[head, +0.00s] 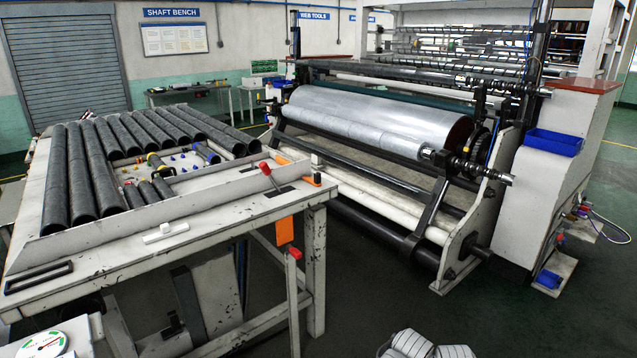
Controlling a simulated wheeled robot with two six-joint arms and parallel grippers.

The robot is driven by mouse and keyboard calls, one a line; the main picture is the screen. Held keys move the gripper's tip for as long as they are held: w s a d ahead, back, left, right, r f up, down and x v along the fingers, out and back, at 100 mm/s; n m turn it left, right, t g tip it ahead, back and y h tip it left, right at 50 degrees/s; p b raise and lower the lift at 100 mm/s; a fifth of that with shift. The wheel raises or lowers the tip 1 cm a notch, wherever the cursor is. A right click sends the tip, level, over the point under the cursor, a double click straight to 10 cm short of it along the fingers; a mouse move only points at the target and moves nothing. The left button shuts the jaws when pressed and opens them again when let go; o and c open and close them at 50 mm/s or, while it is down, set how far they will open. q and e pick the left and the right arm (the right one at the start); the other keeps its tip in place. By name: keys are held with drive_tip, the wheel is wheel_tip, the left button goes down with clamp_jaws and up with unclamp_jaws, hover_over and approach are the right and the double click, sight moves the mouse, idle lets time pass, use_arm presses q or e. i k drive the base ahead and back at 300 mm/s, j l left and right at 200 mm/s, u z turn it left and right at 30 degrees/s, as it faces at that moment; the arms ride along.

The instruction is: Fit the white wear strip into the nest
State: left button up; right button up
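The white wear strip (166,231) lies flat on the near part of the worn white bench in the head view, with a small raised piece at its middle. A dark rectangular frame (40,282), which looks like the nest, lies to its left near the bench's front left corner. The strip and the frame are clearly apart. Inside the frame I see only a pale surface.
The bench (130,259) carries several dark tubes (103,167) behind a low rail. A red-handled tool (266,171) and an orange tag (285,230) are at its right end. The winder with its large silver roll (370,118) stands to the right. Bench top between strip and frame is clear.

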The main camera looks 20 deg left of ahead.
sight(77, 235)
drive_tip(key=i+u, duration=0.25)
drive_tip(key=u, duration=0.25)
drive_tip(key=i+l+u, duration=0.1)
drive_tip(key=u, duration=0.4)
drive_tip(key=i+l+u, duration=0.2)
drive_tip(key=i+u, duration=0.15)
drive_tip(key=u, duration=0.15)
drive_tip(key=i+l+u, duration=0.15)
drive_tip(key=u, duration=0.35)
drive_tip(key=i+l+u, duration=0.3)
drive_tip(key=l+u, duration=0.3)
drive_tip(key=i+l+u, duration=0.3)
drive_tip(key=l+u, duration=0.3)
